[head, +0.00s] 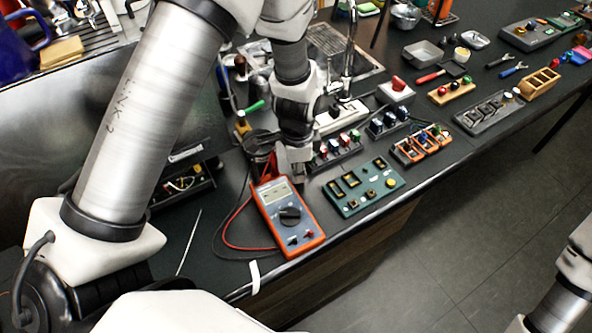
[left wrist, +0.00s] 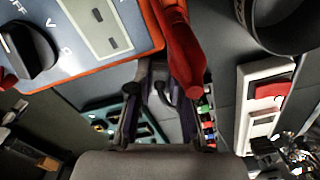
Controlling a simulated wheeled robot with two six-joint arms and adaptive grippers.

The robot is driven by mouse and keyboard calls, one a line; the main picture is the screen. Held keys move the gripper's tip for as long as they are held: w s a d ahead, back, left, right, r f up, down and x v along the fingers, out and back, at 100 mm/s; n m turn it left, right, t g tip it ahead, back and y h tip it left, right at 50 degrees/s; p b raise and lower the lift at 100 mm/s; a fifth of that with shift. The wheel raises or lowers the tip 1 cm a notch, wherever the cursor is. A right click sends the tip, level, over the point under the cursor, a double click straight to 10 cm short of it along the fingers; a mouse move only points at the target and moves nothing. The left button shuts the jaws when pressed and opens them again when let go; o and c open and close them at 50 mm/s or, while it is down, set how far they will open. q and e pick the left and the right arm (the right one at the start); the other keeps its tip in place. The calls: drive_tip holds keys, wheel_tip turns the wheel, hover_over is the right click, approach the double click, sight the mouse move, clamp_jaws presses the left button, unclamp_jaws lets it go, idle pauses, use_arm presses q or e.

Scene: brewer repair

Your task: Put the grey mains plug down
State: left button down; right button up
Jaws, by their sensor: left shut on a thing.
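My left gripper (head: 292,160) is low over the bench, just behind the orange multimeter, and is shut. In the left wrist view its two dark fingers (left wrist: 166,108) close around a small grey piece with a dark cord-like loop, which fits the grey mains plug (left wrist: 164,92). The plug's shape is mostly hidden between the fingers. In the head view the gripper hides it. I cannot tell whether it touches the bench. Only part of my right arm shows at the lower right of the head view, without its gripper.
The orange multimeter (head: 287,217) with red and black leads lies in front of the gripper. A green panel (head: 364,187) is to its right, and a white power strip (head: 341,116) behind. An open black case (head: 183,187) is left. Bench between case and multimeter is partly bare.

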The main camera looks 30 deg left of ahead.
use_arm(q)
drive_tip(key=shift+f, duration=0.15)
drive_tip(key=c, duration=1.4)
unclamp_jaws()
drive_tip(key=shift+o, duration=0.2)
drive_tip(key=shift+r, duration=0.35)
wheel_tip(320, 180, up, 12)
drive_tip(key=b, duration=0.2)
drive_tip(key=shift+f, duration=0.15)
